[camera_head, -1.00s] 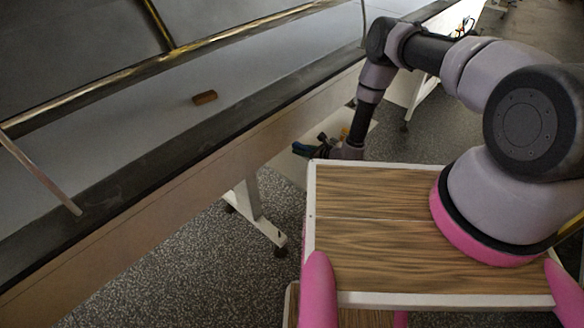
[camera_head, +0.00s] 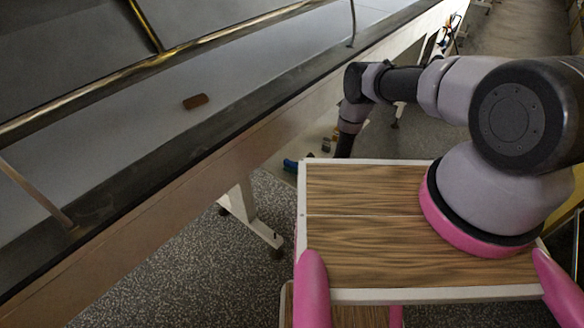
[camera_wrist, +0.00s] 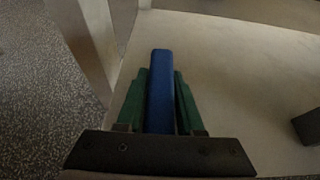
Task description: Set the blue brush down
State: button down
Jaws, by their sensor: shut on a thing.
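The blue brush (camera_wrist: 160,85) shows in the wrist view as a long blue bar between the two green fingers of my gripper (camera_wrist: 158,100). My gripper is shut on it. A pale flat surface (camera_wrist: 225,75) lies beneath and beyond the brush; I cannot tell whether the brush touches it. In the head view, a bit of the blue brush (camera_head: 290,164) shows low beside the long table, left of my wooden-topped base. The gripper itself is mostly hidden there behind the base's edge.
A dark block (camera_wrist: 308,126) lies on the pale surface at the right of the wrist view. A white leg (camera_wrist: 88,40) stands at the left.

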jog(key=shift+f, duration=0.1)
jog(key=c, duration=0.5)
grip_release()
jog(key=shift+c, duration=0.2)
jog(key=v, duration=1.2)
